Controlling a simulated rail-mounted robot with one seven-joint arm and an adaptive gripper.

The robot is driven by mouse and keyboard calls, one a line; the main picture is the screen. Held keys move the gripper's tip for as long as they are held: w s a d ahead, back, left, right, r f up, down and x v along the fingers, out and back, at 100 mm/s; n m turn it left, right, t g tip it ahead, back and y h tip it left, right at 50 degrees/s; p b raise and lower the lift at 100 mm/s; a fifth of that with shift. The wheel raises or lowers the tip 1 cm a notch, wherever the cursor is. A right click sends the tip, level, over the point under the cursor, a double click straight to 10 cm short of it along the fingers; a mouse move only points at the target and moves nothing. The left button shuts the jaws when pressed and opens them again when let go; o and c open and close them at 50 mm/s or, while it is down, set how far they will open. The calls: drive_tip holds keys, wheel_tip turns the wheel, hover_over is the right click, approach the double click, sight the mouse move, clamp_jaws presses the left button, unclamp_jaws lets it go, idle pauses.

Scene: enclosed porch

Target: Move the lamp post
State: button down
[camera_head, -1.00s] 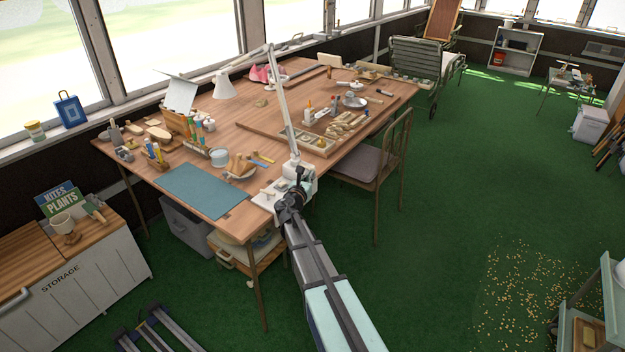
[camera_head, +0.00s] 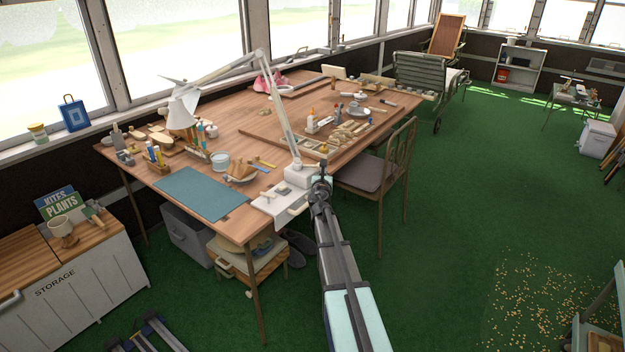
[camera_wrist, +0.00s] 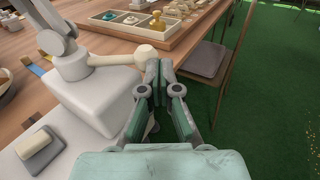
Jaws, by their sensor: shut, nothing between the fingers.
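The white jointed desk lamp stands at the table's front right corner. Its lower post (camera_head: 281,110) leans up and back from a boxy base (camera_head: 299,177), and its shade (camera_head: 181,111) hangs over the left part of the table. In the wrist view, the base (camera_wrist: 92,98) is left of my gripper, and a short lever with a pale round knob (camera_wrist: 147,55) sticks out from the post's foot. My gripper (camera_wrist: 160,70) is shut and empty, its fingertips just right of the knob; I cannot tell whether they touch it. In the head view, my gripper (camera_head: 320,187) is right of the base.
The wooden table (camera_head: 240,120) holds a blue mat (camera_head: 202,193), a bowl (camera_head: 240,176), and a divided tray (camera_head: 290,146) of small parts. A chair (camera_head: 370,172) stands close at the right.

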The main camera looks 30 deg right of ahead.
drive_tip(key=shift+w+d, duration=0.95)
drive_tip(key=shift+d, duration=0.1)
